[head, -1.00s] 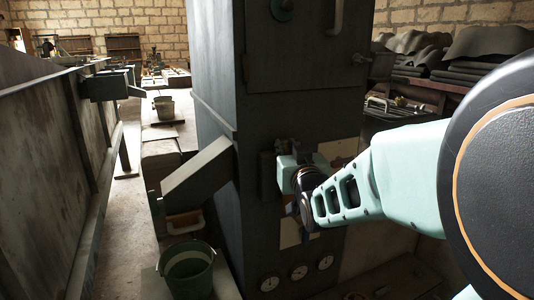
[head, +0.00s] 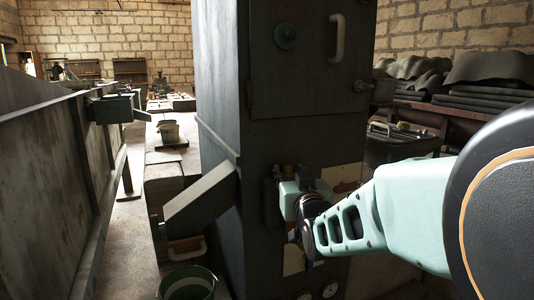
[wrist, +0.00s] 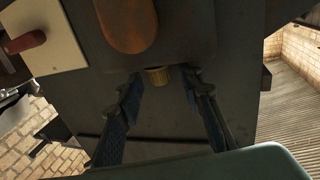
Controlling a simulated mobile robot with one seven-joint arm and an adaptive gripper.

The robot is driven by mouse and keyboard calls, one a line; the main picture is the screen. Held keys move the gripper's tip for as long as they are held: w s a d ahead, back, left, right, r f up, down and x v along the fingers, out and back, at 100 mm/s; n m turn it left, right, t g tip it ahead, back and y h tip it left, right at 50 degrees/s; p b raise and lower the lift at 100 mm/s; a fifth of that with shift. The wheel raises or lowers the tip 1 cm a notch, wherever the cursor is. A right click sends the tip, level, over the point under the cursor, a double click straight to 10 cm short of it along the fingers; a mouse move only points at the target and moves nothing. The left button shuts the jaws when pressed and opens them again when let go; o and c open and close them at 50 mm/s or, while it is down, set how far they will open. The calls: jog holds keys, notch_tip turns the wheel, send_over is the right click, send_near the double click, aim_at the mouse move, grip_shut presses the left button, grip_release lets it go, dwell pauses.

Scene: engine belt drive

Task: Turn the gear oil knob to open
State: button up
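The fingertips seem to reach about the knob's level. In the head view my gripper (head: 292,200) is at the front of the dark machine cabinet (head: 308,135), and my wrist hides most of that area, including the knob.
A rounded orange-brown part (wrist: 128,22) lies just above the knob, close to the fingers. A red handle (wrist: 25,43) sits on a cream plate (wrist: 55,35). A chute (head: 200,197) juts from the cabinet's left side above a green bucket (head: 187,284). Dial gauges (head: 330,290) are below.

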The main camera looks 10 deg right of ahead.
jog(key=shift+d+r+n+y+p, duration=0.2)
jog(key=shift+n+y+p, duration=0.3)
jog(key=shift+p, duration=0.7)
